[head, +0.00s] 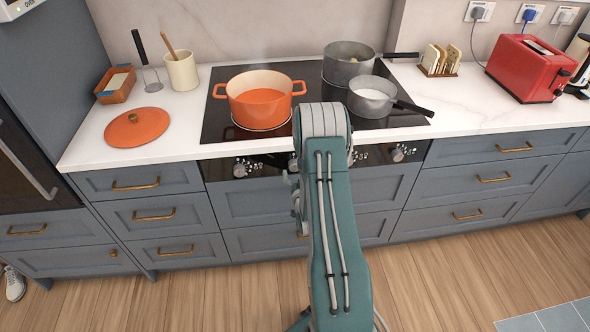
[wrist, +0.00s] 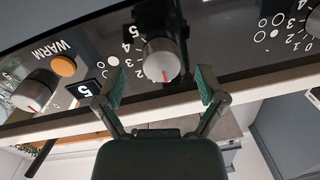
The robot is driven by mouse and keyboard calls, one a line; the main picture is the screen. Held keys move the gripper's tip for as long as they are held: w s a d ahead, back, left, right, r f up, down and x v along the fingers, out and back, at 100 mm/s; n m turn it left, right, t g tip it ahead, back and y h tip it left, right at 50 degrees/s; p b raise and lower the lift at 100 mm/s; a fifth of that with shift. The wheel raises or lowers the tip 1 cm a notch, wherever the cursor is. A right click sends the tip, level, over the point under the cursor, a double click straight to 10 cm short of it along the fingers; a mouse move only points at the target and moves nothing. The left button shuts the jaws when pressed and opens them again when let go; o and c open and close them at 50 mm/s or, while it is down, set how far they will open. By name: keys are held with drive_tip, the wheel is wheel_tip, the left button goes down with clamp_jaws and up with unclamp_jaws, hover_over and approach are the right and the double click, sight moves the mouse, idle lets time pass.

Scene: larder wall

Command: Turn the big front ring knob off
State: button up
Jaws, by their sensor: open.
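In the wrist view a grey round knob (wrist: 160,62) with a red mark sits between the fingertips of my gripper (wrist: 160,84). The fingers are open, one on each side, with visible gaps to the knob. The red mark points toward the bottom of the picture. Printed numbers beside it appear upside down. Other knobs show at the left (wrist: 36,92) and right edge (wrist: 314,20). I cannot tell from the labels which is the big front ring knob. In the head view my arm hides the panel's middle; the left knob (head: 240,170) and right knob (head: 398,154) show.
An orange pot (head: 260,103) and two grey pans (head: 345,70) (head: 372,102) stand on the black hob (head: 222,117). The pan handles point right. Drawers with brass handles are below.

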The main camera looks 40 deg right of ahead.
drive_tip(key=v, duration=0.9)
drive_tip(key=shift+s, duration=0.2)
drive_tip(key=shift+a, duration=0.1)
